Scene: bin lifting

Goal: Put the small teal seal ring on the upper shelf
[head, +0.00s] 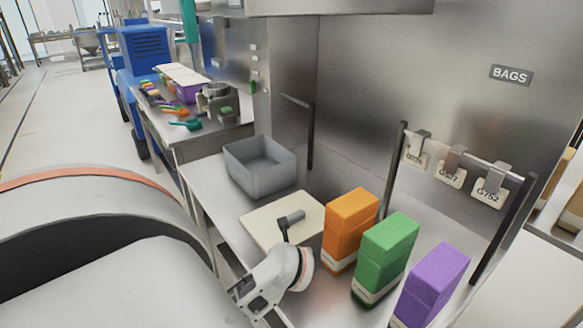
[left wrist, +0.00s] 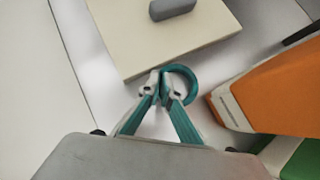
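The small teal seal ring (left wrist: 188,70) shows in the left wrist view, at the fingertips of my left gripper (left wrist: 162,88). The fingers are closed together on the ring's left side, and the rest of the ring sticks out to the right. In the head view my left wrist is in front of the pale board, left of the orange box; it hides the fingers and the ring. A steel ledge (head: 300,7), which looks like the upper shelf, crosses the top of the head view; its top surface cannot be seen. My right gripper is not in view.
A pale board (head: 262,222) with a grey rounded piece (left wrist: 172,8) lies on the steel counter. A grey bin (head: 260,170) stands behind it. Orange (head: 350,225), green (head: 385,255) and purple (head: 432,285) boxes stand at the right. A rail with hanging tags (head: 452,175) is behind them.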

